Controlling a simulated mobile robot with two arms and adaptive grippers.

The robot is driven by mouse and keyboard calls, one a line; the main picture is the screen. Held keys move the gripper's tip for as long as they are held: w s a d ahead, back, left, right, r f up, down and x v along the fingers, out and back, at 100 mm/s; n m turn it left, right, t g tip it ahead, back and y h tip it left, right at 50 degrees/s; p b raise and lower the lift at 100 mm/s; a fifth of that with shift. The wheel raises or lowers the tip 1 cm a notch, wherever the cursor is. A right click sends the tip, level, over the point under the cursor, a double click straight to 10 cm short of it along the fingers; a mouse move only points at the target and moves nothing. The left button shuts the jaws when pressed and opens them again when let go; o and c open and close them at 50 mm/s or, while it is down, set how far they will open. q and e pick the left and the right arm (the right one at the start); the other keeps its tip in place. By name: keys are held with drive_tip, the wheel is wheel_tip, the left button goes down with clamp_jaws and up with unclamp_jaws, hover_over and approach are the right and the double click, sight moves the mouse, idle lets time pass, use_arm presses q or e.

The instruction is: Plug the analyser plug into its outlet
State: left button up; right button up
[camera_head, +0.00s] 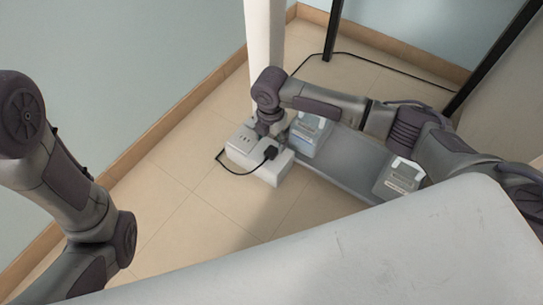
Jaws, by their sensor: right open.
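A black plug (270,153) sits on the top of a white outlet block (242,153), toward its right end. I cannot tell whether its pins are in a socket. A black cable (221,164) runs from it in a loop off the block's front left side. Socket holes show on the block's left part. My right gripper (271,130) is open, pointing down just behind the plug and close above the block. Its fingertips are small and partly hidden, and I see nothing held between them. My left arm shows at the left, but its gripper is out of view.
A white post (264,50) rises behind the block. A grey shelf (345,165) to the right bears a blue-and-white box (309,134) and another box (397,180), under my right arm. A black cable (365,60) lies along the back floor. The tiled floor (185,210) at left is clear.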

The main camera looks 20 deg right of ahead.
sight(271, 151)
drive_tip(key=shift+f, duration=0.25)
wheel_tip(271, 151, down, 5)
drive_tip(key=b, duration=0.5)
drive_tip(key=shift+w+d+f+b, duration=0.1)
drive_tip(key=shift+d+f+b, duration=0.1)
drive_tip(key=shift+b, duration=0.2)
drive_tip(key=shift+r, duration=0.15)
drive_tip(key=c, duration=1.2)
drive_tip(key=shift+o, duration=0.2)
drive_tip(key=shift+r, duration=0.1)
